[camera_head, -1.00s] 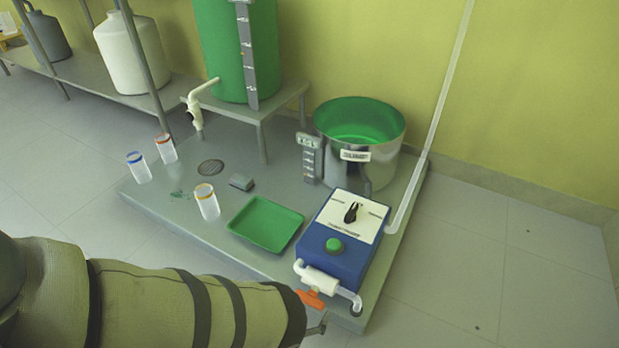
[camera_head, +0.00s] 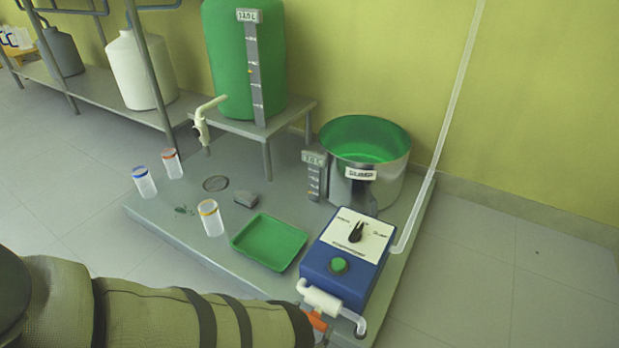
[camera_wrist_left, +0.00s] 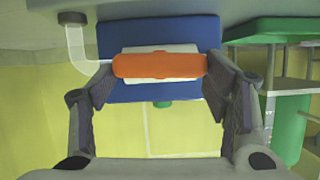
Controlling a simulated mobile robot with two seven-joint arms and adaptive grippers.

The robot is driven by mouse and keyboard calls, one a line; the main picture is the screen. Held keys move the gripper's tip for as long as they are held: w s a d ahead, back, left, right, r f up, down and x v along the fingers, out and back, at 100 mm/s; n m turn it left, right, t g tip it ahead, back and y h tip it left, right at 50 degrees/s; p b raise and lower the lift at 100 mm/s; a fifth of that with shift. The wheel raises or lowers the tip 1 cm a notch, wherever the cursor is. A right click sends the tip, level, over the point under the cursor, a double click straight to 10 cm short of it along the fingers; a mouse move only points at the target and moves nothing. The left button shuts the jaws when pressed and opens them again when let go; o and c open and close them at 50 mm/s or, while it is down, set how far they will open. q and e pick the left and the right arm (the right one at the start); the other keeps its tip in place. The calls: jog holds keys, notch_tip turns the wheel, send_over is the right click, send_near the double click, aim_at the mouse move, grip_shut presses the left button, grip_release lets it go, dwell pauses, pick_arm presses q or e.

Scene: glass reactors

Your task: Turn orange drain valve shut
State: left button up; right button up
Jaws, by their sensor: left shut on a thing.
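The orange drain valve handle (camera_head: 317,321) is on the white pipe fitting (camera_head: 322,301) at the front of the blue control box (camera_head: 345,262). In the head view my left arm partly covers it. In the left wrist view the orange handle (camera_wrist_left: 160,65) lies crosswise, with one finger of my left gripper (camera_wrist_left: 158,72) at each end. The left gripper is shut on it. In the head view the fingers are mostly hidden by my arm and the bottom edge. My right gripper is not in view.
A green tray (camera_head: 268,242), a steel sump pot (camera_head: 365,160) and several clear cups with coloured rims stand on the grey platform (camera_head: 155,212). A green tank (camera_head: 225,75) with a white tap stands behind. Open floor (camera_head: 470,280) lies to the right.

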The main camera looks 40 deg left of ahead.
pick_arm(q)
jog(key=shift+w+d+f+m+t+y+b, duration=0.1)
jog(key=shift+d+f+m+t+y+b, duration=0.15)
jog(key=shift+m+y+b, duration=1.3)
jog(key=shift+d+f+m+t+y+b, duration=0.2)
jog(key=shift+m+y+b, duration=0.6)
jog(key=shift+m+b, duration=1.55)
jog(key=shift+w+d+f+m+t+y+b, duration=0.1)
jog(key=shift+d+f+m+t+y+b, duration=0.15)
jog(key=shift+m+y+b, duration=1.65)
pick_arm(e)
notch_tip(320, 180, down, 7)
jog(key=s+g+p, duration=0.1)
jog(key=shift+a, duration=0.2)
pick_arm(q)
jog(key=shift+s+m+h, duration=0.1)
jog(key=shift+m+h, duration=0.65)
jog(key=shift+m, duration=0.15)
jog(key=o, duration=1.2)
jog(key=shift+c, duration=0.2)
jog(key=v, duration=0.7)
jog(key=shift+s, duration=0.2)
